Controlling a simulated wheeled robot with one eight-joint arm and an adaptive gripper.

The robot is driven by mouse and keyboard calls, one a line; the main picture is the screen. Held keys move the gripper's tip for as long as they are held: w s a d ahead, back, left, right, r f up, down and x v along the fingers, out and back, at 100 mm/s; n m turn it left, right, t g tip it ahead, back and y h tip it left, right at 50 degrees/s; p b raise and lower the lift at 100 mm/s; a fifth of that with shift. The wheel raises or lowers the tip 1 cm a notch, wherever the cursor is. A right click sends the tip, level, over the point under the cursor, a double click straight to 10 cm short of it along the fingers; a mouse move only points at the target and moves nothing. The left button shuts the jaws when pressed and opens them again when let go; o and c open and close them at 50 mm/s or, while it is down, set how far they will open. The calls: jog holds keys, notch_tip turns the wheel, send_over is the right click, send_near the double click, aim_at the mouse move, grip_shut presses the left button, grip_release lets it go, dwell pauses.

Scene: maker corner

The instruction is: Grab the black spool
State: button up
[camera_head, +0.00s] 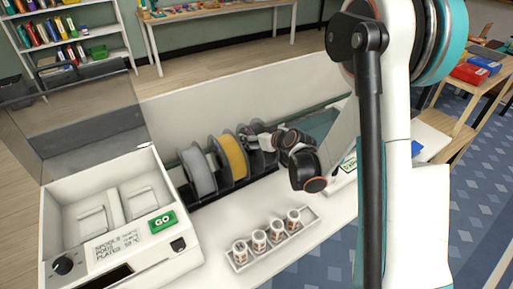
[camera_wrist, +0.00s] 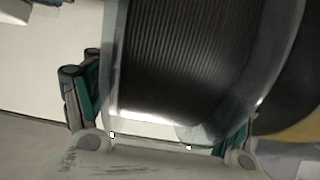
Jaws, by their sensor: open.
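The black spool (camera_wrist: 185,60) fills the middle of the wrist view, with dark ridged winding between two greyish see-through flanges. In the head view, the black spool (camera_head: 257,157) sits in the rack, partly hidden behind my gripper (camera_head: 262,139). My gripper also shows in the wrist view (camera_wrist: 162,112), open, with one teal-padded finger on each side of the spool. The left finger looks a little apart from the flange. The right finger is partly hidden by the other flange, so contact there is unclear.
A yellow spool (camera_head: 232,157) and a light grey spool (camera_head: 199,172) stand left of the black one in the rack. A tray (camera_head: 240,262) of several white cups stands in front.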

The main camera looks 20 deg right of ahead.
jog(key=c, duration=1.8)
jog(key=shift+r, duration=0.1)
